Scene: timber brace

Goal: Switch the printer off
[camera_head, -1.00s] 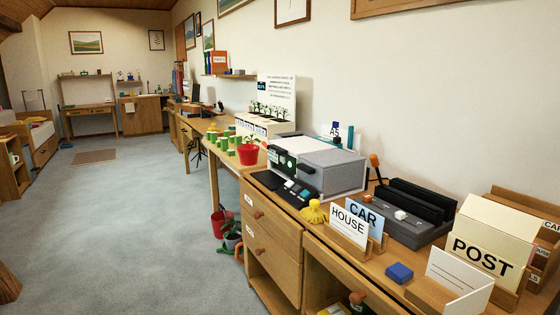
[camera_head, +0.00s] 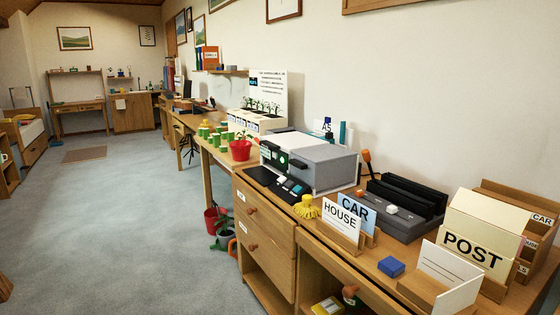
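The printer (camera_head: 318,162) is a grey and white box with a black front panel. It stands on the wooden cabinet by the right wall, near the middle of the view. A small green light (camera_head: 282,160) shows on its front panel. I cannot tell which of these is the power switch. Neither of my grippers is in view.
A yellow figure (camera_head: 306,207), HOUSE and CAR cards (camera_head: 341,222), a black-slotted grey device (camera_head: 400,207), a blue block (camera_head: 391,267) and a POST box (camera_head: 475,245) crowd the counter. A red pot (camera_head: 240,151) stands left of the printer. The grey floor (camera_head: 130,220) at left is clear.

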